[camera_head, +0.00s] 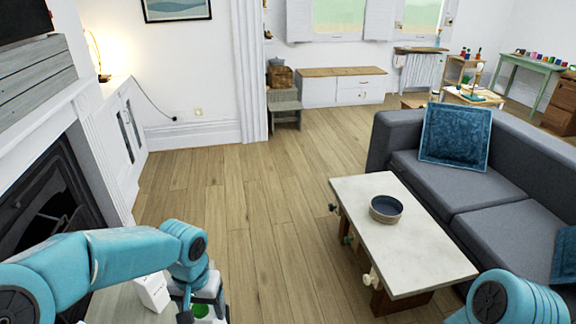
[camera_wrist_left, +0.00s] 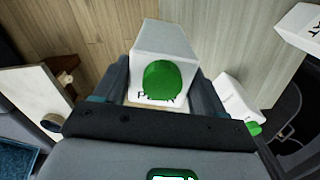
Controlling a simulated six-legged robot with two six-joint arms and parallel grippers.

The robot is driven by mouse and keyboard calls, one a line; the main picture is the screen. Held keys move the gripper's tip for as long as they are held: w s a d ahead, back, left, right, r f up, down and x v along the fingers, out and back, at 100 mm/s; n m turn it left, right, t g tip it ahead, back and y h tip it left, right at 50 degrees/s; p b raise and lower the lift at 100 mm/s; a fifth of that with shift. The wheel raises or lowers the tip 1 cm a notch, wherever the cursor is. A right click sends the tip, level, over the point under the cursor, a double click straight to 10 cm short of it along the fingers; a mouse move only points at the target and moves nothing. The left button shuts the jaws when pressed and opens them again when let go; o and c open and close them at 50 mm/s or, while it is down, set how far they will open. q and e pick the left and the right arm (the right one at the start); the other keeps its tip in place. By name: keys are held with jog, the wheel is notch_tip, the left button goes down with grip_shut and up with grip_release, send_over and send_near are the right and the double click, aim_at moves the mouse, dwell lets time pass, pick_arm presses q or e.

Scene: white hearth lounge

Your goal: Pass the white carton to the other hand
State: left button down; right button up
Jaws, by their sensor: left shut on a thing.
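A white carton (camera_wrist_left: 160,38) with a round green cap or spot and dark lettering sits between the fingers of my left gripper (camera_wrist_left: 160,75) in the left wrist view. The gripper is shut on it. In the head view my left gripper (camera_head: 203,305) is at the bottom left, with white and green of the carton (camera_head: 202,311) showing there, partly hidden by the gripper. My right arm shows only as a teal link at the bottom right; its gripper is out of view.
Another white carton (camera_head: 152,291) stands on a pale surface (camera_head: 118,306) left of my left gripper. The wrist view shows white packs (camera_wrist_left: 232,95) at the right. A low table (camera_head: 410,236) with a dark bowl (camera_head: 386,209) stands before a grey sofa (camera_head: 440,180). Middle floor is clear.

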jog(key=o, duration=1)
jog(key=w+a+r+n+t, duration=0.1)
jog(key=w+r+n+t, duration=0.1)
jog(key=w+n+t, duration=0.35)
jog(key=w+a+r+n+t+y, duration=0.3)
jog(key=r+y, duration=0.2)
jog(key=r, duration=0.4)
jog(key=w+a+r+n+t+y, duration=0.3)
jog(key=r+y, duration=0.1)
jog(key=r, duration=0.4)
pick_arm(q)
jog(key=w+d+r+m, duration=0.2)
jog(key=d+m, duration=0.6)
jog(key=d, duration=0.9)
jog(key=shift+r+m, duration=0.3)
jog(key=shift+r, duration=0.3)
pick_arm(e)
jog(key=x, duration=1.2)
jog(key=shift+w+d+r, duration=0.2)
jog(key=shift+r, duration=0.05)
